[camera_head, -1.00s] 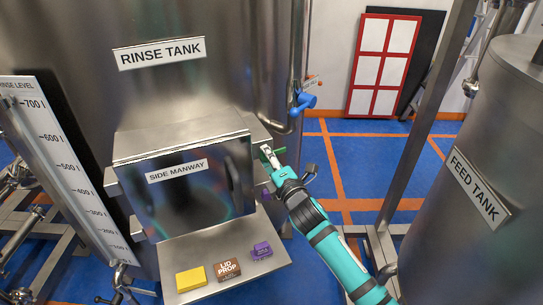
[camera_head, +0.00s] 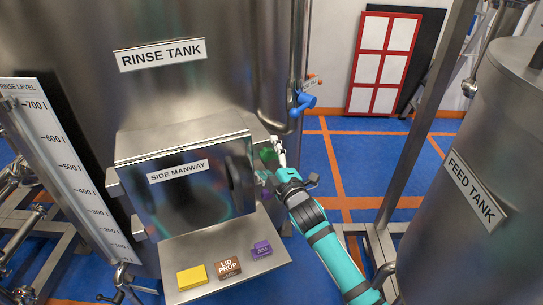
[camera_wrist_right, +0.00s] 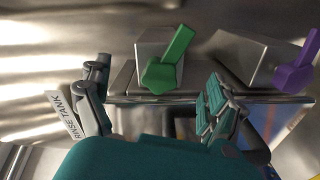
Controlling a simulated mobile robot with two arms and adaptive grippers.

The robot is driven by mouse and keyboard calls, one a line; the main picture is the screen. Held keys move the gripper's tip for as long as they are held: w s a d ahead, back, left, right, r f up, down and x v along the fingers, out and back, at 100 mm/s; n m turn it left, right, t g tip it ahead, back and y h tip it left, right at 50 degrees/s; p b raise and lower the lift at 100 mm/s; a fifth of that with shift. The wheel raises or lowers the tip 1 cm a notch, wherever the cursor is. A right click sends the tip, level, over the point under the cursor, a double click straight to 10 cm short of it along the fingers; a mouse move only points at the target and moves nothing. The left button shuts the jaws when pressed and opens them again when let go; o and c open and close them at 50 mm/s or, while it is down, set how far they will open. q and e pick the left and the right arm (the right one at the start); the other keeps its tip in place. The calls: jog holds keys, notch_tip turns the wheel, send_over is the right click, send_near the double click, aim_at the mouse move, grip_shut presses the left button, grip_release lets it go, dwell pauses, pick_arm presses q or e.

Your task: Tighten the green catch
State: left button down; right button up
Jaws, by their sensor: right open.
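The green catch (camera_wrist_right: 168,65) has a hexagonal hub and a straight lever. In the right wrist view the lever points up and slightly right, in front of a metal block. In the head view the green catch (camera_head: 267,154) shows small at the right side of the side manway box (camera_head: 190,195), partly hidden by my gripper. My right gripper (camera_wrist_right: 157,80) is open and empty, with one finger on each side of the green catch and gaps visible to both. In the head view my right gripper (camera_head: 272,163) comes in from the lower right. My left gripper is out of view.
A purple catch (camera_wrist_right: 297,70) sits on a neighbouring block, close beside my right finger in the wrist view. The shelf (camera_head: 240,276) below the manway holds a yellow block (camera_head: 192,277), a brown lid prop (camera_head: 228,267) and a purple piece (camera_head: 262,249). A blue valve handle (camera_head: 303,101) is above.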

jog(key=shift+o, duration=0.3)
jog(key=shift+s+d+p, duration=0.25)
jog(key=shift+s+p, duration=0.25)
jog(key=shift+p, duration=0.05)
jog(key=shift+s+d, duration=0.2)
jog(key=shift+s, duration=0.3)
jog(key=shift+m+p, duration=0.3)
jog(key=shift+p, duration=0.05)
jog(key=shift+w, duration=0.1)
jog(key=shift+w+a, duration=0.1)
